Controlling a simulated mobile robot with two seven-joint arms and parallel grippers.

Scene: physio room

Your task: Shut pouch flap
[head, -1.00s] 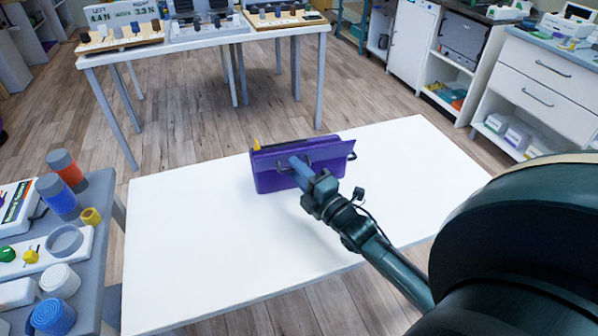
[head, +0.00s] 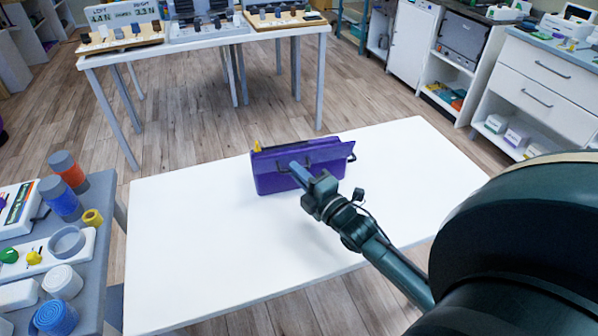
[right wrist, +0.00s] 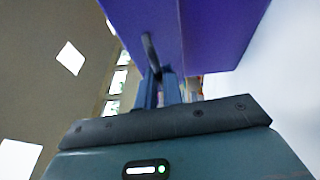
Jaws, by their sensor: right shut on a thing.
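The purple pouch (head: 270,178) stands upright on the white table (head: 200,240), towards its back edge. A yellow piece (head: 257,146) shows at its top left corner. A purple flap panel (head: 325,152) with a dark handle faces my right arm. My right gripper (head: 300,174) is at this front side, shut on the handle. In the right wrist view the dark handle (right wrist: 151,52) runs into the closed fingers (right wrist: 158,92), with the purple panel close beyond. The pouch's inside is hidden, and how far the flap stands open is hard to tell. My left gripper is not in view.
A grey side table (head: 98,205) at the left holds several cylinders, a ring and devices. A second white table (head: 215,47) with trays stands behind. White drawers (head: 545,85) stand at the right. The white table is bare around the pouch.

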